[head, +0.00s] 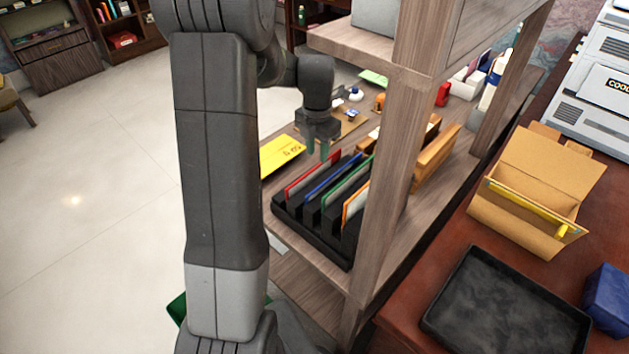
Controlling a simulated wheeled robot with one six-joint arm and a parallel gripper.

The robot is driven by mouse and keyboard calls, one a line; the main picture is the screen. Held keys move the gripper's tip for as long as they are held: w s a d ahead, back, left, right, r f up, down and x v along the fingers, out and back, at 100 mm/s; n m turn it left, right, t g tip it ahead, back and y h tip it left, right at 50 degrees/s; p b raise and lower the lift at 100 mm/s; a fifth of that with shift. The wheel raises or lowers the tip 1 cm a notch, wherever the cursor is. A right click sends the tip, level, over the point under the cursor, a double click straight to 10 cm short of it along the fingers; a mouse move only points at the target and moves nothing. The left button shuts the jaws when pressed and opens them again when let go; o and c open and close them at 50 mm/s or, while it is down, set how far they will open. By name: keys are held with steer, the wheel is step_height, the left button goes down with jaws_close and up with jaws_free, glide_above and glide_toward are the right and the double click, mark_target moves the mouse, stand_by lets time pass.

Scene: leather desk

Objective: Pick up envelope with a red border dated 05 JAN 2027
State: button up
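A black slotted rack (283,214) stands on the wooden shelf. It holds several envelopes upright: one with a red border (311,176) at the left end, then one with a blue border (333,177), one with a green border (347,184) and one with an orange border (353,207). No date on them can be read from here. My gripper (318,151) points down above the far side of the rack, close to the tops of the red and blue envelopes. Its two fingers are apart with nothing visible between them. Whether it touches an envelope cannot be told.
A yellow card (280,154) lies left of the rack. Wooden holders (436,158) stand to its right. A shelf post (393,150) rises in front and hides part of the rack. An open cardboard box (520,225) and a black tray (508,310) are on the desk at right.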

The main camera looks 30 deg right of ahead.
steer(key=f, duration=0.3)
steer(key=f+p, duration=0.1)
steer(key=f, duration=0.1)
steer(key=shift+w+a+f, duration=0.2)
steer(key=shift+w+f, duration=0.05)
steer(key=shift+f, duration=0.05)
steer(key=shift+c, duration=0.4)
jaws_close()
